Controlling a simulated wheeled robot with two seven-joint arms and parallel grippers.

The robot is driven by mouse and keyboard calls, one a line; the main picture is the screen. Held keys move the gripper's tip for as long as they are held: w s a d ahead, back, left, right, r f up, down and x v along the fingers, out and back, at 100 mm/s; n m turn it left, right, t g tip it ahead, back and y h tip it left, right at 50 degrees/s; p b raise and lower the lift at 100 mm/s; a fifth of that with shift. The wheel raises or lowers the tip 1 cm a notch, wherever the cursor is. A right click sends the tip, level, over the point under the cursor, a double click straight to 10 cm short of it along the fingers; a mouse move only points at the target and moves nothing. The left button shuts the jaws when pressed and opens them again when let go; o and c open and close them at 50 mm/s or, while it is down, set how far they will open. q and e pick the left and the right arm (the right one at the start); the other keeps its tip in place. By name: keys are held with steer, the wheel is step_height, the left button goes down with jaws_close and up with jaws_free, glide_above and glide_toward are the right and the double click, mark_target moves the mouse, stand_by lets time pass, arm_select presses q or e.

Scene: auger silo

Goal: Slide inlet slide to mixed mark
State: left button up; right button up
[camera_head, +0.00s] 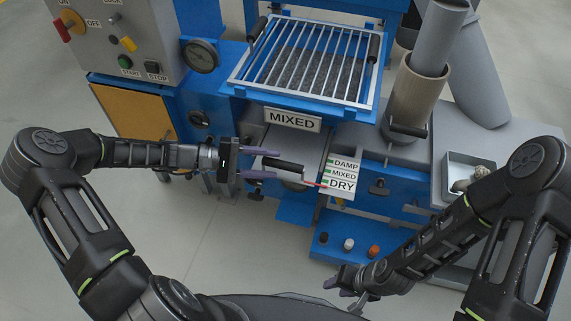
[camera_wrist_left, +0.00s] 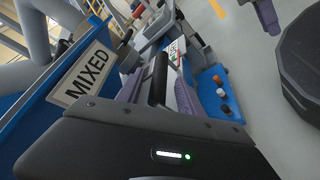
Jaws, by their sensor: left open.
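The inlet slide (camera_head: 291,143) is a grey plate below the hopper, with a black bar handle (camera_head: 284,165). A red pointer (camera_head: 316,184) by the handle points at the DRY label (camera_head: 342,184). The MIXED mark (camera_head: 342,173) is just above it and DAMP (camera_head: 345,163) is above that. My left gripper (camera_head: 264,163) is open, with its purple fingers either side of the handle's left end. In the left wrist view the handle (camera_wrist_left: 160,78) lies between the two fingers; contact cannot be told. My right gripper (camera_head: 344,287) hangs low near the front, away from the slide.
A barred hopper (camera_head: 305,65) with a large MIXED sign (camera_head: 292,118) stands above the slide. A control box (camera_head: 118,35) is at upper left. A blue tray (camera_head: 350,246) with small coloured pegs lies below right. A grey bin (camera_head: 470,163) is at right. Open floor lies at left.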

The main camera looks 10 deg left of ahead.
mark_target(285, 166)
arm_select(q)
steer(key=x, duration=0.5)
steer(key=shift+a, duration=0.1)
steer(key=shift+c, duration=0.2)
jaws_close()
stand_by(1.0)
